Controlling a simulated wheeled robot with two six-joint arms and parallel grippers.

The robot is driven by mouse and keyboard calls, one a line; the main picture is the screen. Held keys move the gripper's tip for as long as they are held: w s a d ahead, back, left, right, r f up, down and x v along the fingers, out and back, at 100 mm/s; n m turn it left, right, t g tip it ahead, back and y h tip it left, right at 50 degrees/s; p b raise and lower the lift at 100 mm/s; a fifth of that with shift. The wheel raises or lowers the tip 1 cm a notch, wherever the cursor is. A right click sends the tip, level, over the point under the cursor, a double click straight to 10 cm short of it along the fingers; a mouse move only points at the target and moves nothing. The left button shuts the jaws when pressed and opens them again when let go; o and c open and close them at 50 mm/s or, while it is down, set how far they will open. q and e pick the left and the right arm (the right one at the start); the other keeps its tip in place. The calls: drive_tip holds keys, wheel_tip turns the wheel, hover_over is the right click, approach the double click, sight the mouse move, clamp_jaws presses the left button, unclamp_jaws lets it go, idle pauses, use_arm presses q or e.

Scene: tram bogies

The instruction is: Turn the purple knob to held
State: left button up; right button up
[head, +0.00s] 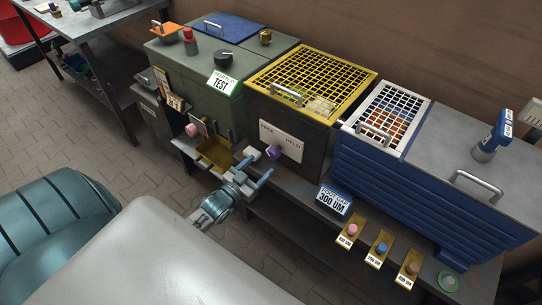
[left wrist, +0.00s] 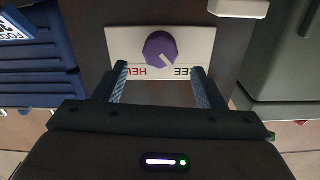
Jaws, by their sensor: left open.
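The purple knob (head: 274,152) sits on a white plate (head: 291,143) marked FREE on the left and HELD on the right, on the front of a dark box with a yellow mesh lid. In the left wrist view, upside down, the knob (left wrist: 160,48) shows a pale mark that seems to lean toward the FREE side. My left gripper (head: 259,165) is open in front of the knob, its fingers apart and not touching it. In the wrist view its two fingers (left wrist: 160,85) straddle the space before the knob. My right gripper is out of view.
A green box (head: 205,75) with a black knob and a yellow tray (head: 214,152) stands left. A blue slatted cabinet (head: 390,175) is at right. Several gauge pieces on yellow holders, including a pink one (head: 352,229), line the bench's front edge.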

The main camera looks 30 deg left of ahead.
sight(270, 156)
use_arm(q)
drive_tip(key=w, duration=0.5)
drive_tip(key=shift+w+d+p, duration=0.15)
drive_tip(key=shift+w+p, duration=0.2)
drive_tip(key=shift+w, duration=0.6)
drive_tip(key=shift+w+d+f, duration=0.1)
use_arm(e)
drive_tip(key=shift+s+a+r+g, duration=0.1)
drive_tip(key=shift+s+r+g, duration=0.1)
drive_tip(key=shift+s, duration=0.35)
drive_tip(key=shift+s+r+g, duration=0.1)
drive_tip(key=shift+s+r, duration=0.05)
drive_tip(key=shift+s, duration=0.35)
use_arm(q)
drive_tip(key=shift+c, duration=0.2)
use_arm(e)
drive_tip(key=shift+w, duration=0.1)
use_arm(q)
drive_tip(key=c, duration=0.9)
drive_tip(key=shift+c, duration=0.2)
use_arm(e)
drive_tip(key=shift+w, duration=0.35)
